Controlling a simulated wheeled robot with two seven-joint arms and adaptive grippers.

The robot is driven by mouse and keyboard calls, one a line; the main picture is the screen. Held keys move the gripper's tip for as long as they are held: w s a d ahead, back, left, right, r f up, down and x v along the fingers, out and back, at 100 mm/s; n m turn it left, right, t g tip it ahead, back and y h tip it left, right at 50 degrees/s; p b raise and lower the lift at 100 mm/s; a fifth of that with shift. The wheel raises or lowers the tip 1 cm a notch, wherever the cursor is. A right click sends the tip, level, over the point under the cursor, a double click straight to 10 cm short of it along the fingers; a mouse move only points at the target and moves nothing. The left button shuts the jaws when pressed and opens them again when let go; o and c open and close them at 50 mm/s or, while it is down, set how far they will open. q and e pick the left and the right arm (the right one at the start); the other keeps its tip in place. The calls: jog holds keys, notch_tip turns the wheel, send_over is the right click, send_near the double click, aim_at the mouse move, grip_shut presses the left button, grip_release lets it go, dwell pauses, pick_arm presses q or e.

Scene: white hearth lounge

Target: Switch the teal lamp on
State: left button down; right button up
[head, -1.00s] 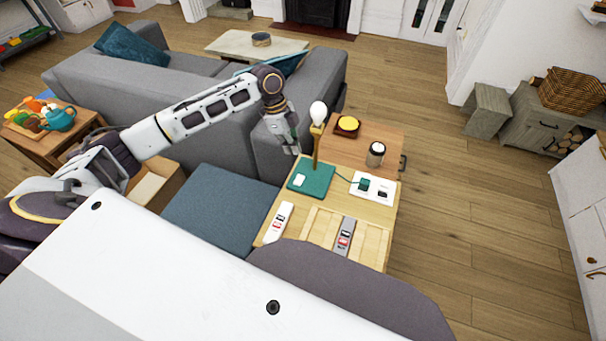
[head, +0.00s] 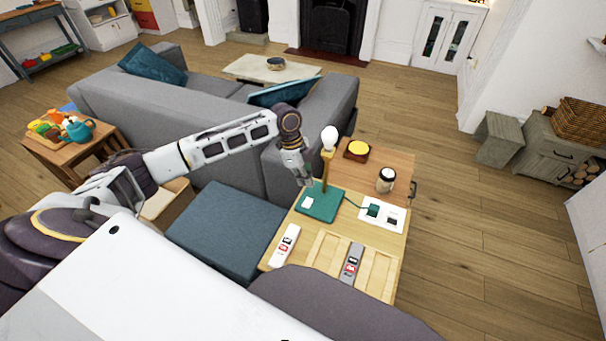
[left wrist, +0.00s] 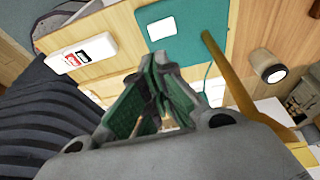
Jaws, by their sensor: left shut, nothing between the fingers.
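The teal lamp has a flat teal base (head: 328,209), a thin golden post (head: 326,171) and a bare white bulb (head: 329,137). A white switch (head: 308,203) sits on the left part of its base; it also shows in the left wrist view (left wrist: 162,28). I cannot tell whether the bulb is lit. My left gripper (head: 307,184) is shut and empty, pointing down just behind the switch side of the base, beside the post. In the left wrist view its green-padded fingertips (left wrist: 161,60) appear just below the switch; contact is not clear. My right gripper is out of view.
A teal cord runs from the base to a white socket plate (head: 383,214). A white power strip (head: 286,245) and a grey one (head: 352,263) lie on the light wood table (head: 318,258). A jar (head: 386,180) and yellow-topped wooden block (head: 357,149) stand behind.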

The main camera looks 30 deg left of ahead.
pick_arm(q)
send_over(308, 205)
notch_tip(308, 205, down, 8)
jog(key=shift+r, duration=0.2)
jog(key=shift+s+f+b, duration=0.1)
jog(key=shift+f+b, duration=0.2)
jog(key=shift+f, duration=0.7)
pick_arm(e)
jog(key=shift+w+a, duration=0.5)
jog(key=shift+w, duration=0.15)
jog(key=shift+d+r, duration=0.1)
